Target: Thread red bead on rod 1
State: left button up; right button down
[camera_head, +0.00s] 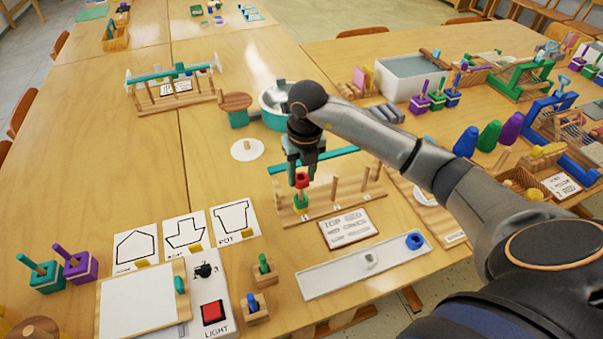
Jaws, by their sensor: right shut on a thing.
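My right gripper (302,168) points down and is shut on the red bead (302,180). The red bead is over the leftmost rod of the wooden rod stand (325,206), right above a green bead (300,202) at that rod's foot. The fingers and bead hide the rod's top, so I cannot tell whether the rod passes into the red bead. The other rods (334,187) stand bare to the right. A card reading "TOP RED" (348,229) lies in front of the stand. My left gripper is not in view.
A white tray (330,277) with a blue bead (413,241) lies in front. A teal pot (272,108) and a teal bar (340,153) are behind the stand. Drawing cards (184,232) and a panel with a red button (213,312) are at front left.

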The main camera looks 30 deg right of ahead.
jog(key=shift+f, duration=0.2)
dwell(0.3)
jog(key=shift+f+b, duration=0.4)
jog(key=shift+b, duration=0.05)
jog(key=shift+f+b, duration=0.3)
jog(key=shift+f, duration=0.15)
dwell(0.9)
dwell(0.4)
jog(key=shift+c, duration=1.8)
grip_release()
notch_tip(320, 180, up, 12)
jog(key=s, duration=0.1)
jog(key=shift+r, duration=0.25)
jog(key=shift+s+a, duration=0.1)
jog(key=shift+s, duration=0.05)
